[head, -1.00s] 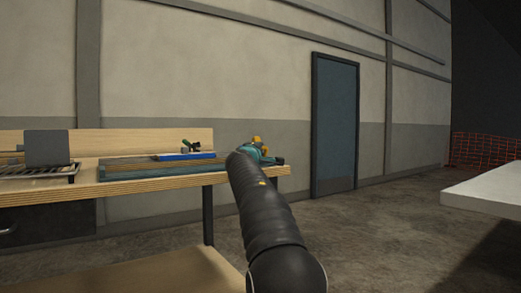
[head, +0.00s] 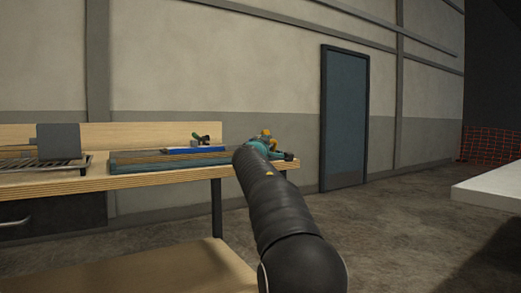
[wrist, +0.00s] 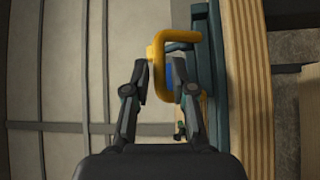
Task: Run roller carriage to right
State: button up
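A teal unit with a yellow part (head: 267,140) sits at the right end of a long grey-blue rail (head: 135,166) on the bench; I take it for the roller carriage. My arm partly hides it in the head view. In the wrist view a yellow loop handle (wrist: 181,37) stands beside a teal body (wrist: 219,70). My gripper (wrist: 160,72) is open, with one bar of the handle between its fingers. I cannot tell whether either finger touches it. My gripper cannot be made out in the head view.
On the bench (head: 75,186) lies a blue plate (head: 190,151) with a green-handled clamp (head: 200,138). A grey panel (head: 58,141) stands at the left. A white tabletop (head: 490,189) is at the right. Open floor (head: 400,220) lies between them.

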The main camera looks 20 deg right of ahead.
jog(key=v, duration=0.9)
jog(key=shift+s, duration=0.1)
notch_tip(320, 180, down, 12)
jog(key=s+d+m+g+y, duration=0.1)
jog(key=s+d+m+g, duration=0.1)
jog(key=s+g, duration=0.15)
jog(key=s+a+f+m+g+y+p, duration=0.1)
jog(key=s+a+f+m+g+y, duration=0.25)
jog(key=s+f, duration=0.55)
jog(key=s+a+f+m+g+y+p, duration=0.1)
jog(key=s+a+f+y, duration=0.2)
jog(key=s, duration=0.4)
jog(key=s+a+f+m+g+p, duration=0.1)
jog(key=s+a+f, duration=0.2)
jog(key=s+a, duration=0.25)
jog(key=s+a+f+m+g+y+p, duration=0.1)
jog(key=s+a+f+g+y+p, duration=0.15)
jog(key=s, duration=0.45)
jog(key=s+a+r+t+y+p, duration=0.2)
jog(key=s+a, duration=0.5)
jog(key=s, duration=0.4)
jog(key=shift+p, duration=0.45)
